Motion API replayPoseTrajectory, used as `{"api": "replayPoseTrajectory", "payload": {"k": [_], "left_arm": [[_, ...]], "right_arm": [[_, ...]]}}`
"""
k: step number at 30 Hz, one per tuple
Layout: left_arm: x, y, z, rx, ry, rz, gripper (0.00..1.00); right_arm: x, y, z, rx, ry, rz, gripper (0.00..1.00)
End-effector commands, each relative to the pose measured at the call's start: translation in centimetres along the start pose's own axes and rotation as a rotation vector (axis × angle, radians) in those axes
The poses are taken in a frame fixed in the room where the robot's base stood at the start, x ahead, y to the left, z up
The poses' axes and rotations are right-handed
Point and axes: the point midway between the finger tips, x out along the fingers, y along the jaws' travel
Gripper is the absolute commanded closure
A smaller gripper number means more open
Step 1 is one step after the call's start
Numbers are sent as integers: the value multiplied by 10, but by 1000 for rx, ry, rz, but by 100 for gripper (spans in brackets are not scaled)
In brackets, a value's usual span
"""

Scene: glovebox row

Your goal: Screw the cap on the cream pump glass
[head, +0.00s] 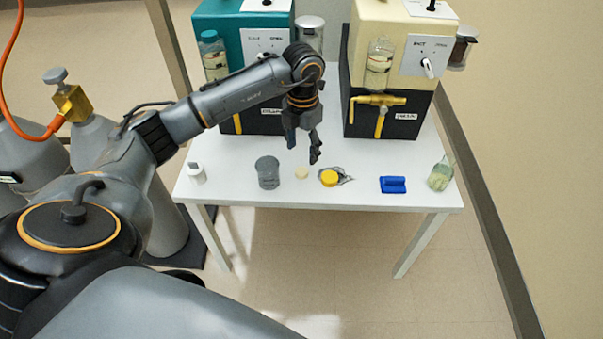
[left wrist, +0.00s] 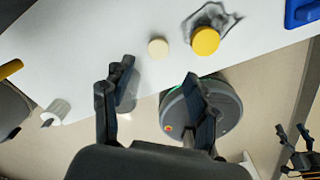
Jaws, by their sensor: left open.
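The cream pump (head: 400,35) stands at the back right of the table, with a clear glass (head: 379,62) on its front. I see no coloured cap on that glass. A small cream cap (head: 301,172) lies flat near the table's front edge; it also shows in the left wrist view (left wrist: 158,47). My left gripper (head: 301,150) is open and empty, pointing down above the table behind the cream cap. Its two fingers are spread in the left wrist view (left wrist: 157,85). My right gripper (left wrist: 293,133) shows small at the lower right there, fingers apart.
A grey jar (head: 268,172) stands left of the cream cap. A yellow cap (head: 329,178) on a grey rag lies close right. A blue block (head: 393,184) and a greenish bottle (head: 440,175) are farther right. The teal pump (head: 228,25) has a teal-capped glass (head: 213,58).

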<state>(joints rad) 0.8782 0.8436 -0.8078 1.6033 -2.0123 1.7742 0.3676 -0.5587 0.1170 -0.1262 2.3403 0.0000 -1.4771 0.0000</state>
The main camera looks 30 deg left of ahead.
Motion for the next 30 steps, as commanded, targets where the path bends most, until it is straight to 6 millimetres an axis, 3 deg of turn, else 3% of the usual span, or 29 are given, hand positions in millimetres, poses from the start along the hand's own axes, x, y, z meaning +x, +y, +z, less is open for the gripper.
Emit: {"api": "replayPoseTrajectory", "payload": {"k": [1,6,19,23,30], "left_arm": [[11,-1,0,0,2,-2,41],[24,0,0,0,0,-1,41],[30,0,0,0,0,-1,41],[47,2,-1,0,3,-2,41],[77,3,0,1,-1,-2,41]], "right_arm": [[-4,0,0,0,4,1,27],[-15,1,0,1,7,2,27],[-18,1,0,1,8,2,27],[-30,1,1,2,16,3,27],[-26,1,3,2,14,3,27]]}}
